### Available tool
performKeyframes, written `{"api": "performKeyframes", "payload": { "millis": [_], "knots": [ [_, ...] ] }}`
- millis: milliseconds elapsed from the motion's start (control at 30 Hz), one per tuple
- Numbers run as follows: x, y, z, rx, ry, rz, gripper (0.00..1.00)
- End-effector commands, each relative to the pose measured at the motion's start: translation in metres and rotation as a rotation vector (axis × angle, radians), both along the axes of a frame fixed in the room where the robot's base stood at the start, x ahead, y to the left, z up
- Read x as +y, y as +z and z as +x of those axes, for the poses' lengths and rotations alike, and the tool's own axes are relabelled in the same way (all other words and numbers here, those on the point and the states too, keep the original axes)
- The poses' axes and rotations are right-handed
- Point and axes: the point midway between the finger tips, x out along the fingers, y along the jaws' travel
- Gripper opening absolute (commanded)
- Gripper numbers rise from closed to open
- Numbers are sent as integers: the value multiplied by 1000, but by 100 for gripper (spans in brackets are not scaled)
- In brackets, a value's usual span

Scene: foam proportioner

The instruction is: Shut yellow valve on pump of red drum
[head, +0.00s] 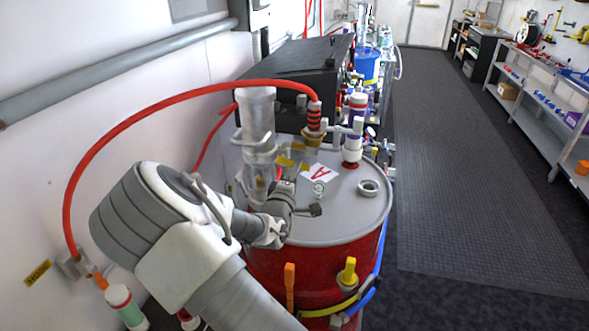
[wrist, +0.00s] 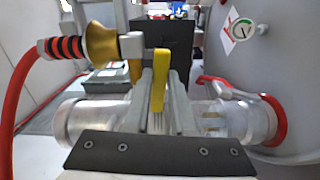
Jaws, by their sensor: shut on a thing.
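The red drum (head: 315,262) stands upright with a grey lid. On it is the pump with a clear cylinder (head: 257,120), which lies across the wrist view (wrist: 90,122). A yellow valve handle (wrist: 159,78) sits between the two fingers of my gripper (wrist: 163,95), which is shut on it. In the head view my gripper (head: 284,190) is at the pump's side, above the lid, and partly hides the pump's lower part. Yellow parts (head: 284,161) show beside it. Another yellow part (wrist: 135,70) shows behind the held handle.
A red hose (head: 170,99) arches from the wall to a brass fitting (wrist: 102,44) on the pump. A card marked A (head: 320,172) and a small gauge (head: 319,188) are on the lid. A yellow-handled valve (head: 348,272) is low in front. The aisle (head: 450,160) at right is clear.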

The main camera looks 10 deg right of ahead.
Motion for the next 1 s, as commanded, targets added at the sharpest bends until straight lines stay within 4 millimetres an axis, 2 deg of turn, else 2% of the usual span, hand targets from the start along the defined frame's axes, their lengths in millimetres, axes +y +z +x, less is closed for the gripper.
{"api": "performKeyframes", "payload": {
  "millis": [300, 800, 833, 1000],
  "knots": [
    [0, 6, 0, 42, 1, -101, 0],
    [0, 6, 0, 47, 1, -116, 0],
    [0, 6, 0, 47, 1, -116, 25],
    [0, 6, 0, 47, 0, -115, 54]
  ]
}}
